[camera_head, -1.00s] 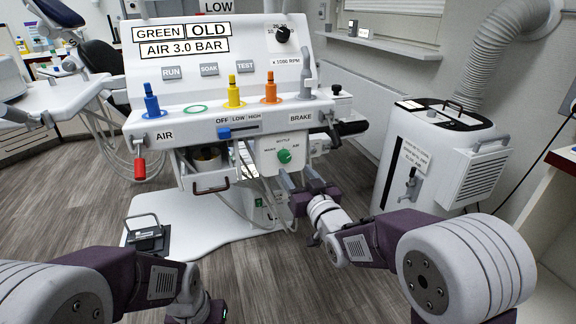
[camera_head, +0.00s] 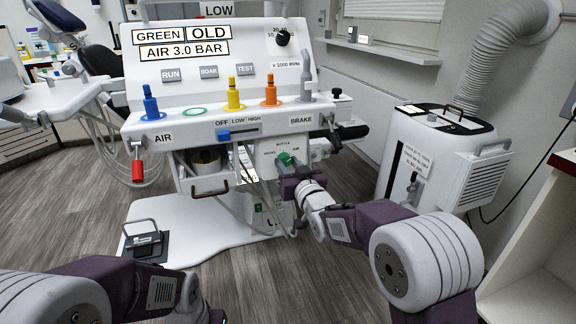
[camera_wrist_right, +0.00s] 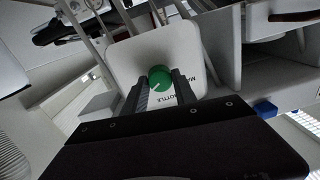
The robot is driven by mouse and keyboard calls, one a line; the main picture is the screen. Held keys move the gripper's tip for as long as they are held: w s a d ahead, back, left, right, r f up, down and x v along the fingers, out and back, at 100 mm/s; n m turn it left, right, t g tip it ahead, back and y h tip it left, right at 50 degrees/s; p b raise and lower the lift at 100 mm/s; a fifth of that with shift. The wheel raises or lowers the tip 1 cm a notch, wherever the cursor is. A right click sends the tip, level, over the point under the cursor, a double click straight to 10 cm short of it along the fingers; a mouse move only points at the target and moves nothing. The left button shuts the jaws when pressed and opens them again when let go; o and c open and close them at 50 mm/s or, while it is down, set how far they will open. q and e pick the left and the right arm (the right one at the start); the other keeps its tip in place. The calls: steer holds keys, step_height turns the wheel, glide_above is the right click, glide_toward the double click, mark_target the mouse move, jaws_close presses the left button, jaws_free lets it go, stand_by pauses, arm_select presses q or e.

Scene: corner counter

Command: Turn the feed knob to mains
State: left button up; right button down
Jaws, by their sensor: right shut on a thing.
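The feed knob (camera_head: 284,159) is a small green knob on a white panel labelled BOTTLE, MAINS and AIR, low on the front of the dental unit. It also shows in the right wrist view (camera_wrist_right: 160,78), with a pale pointer line on its face. My right gripper (camera_head: 287,168) is at the knob. In the right wrist view its two dark fingers (camera_wrist_right: 160,88) stand on either side of the green knob and are shut on it. The fingers hide part of the panel's lettering. My left arm shows at the lower left, but its fingertips are out of view.
Above the knob is a blue slider (camera_head: 224,135) marked OFF, LOW, HIGH. A red-handled hose (camera_head: 138,171) hangs at left. A foot pedal (camera_head: 146,243) sits on the white base. A white wheeled machine (camera_head: 432,160) stands at right. Grey hoses hang near the knob.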

steer(key=shift+n, duration=0.3)
steer(key=n+b, duration=0.1)
steer(key=n, duration=0.4)
steer(key=shift+n+b, duration=0.3)
steer(key=n+b, duration=0.1)
steer(key=n, duration=0.2)
steer(key=shift+n, duration=0.3)
steer(key=n, duration=0.3)
steer(key=shift+n+b, duration=0.3)
steer(key=shift+b, duration=0.05)
steer(key=n, duration=0.2)
steer(key=shift+n+h, duration=0.3)
steer(key=shift+h, duration=0.1)
steer(key=n, duration=0.2)
steer(key=shift+n, duration=0.3)
steer(key=n, duration=0.4)
steer(key=shift+a, duration=0.1)
steer(key=shift+n, duration=0.5)
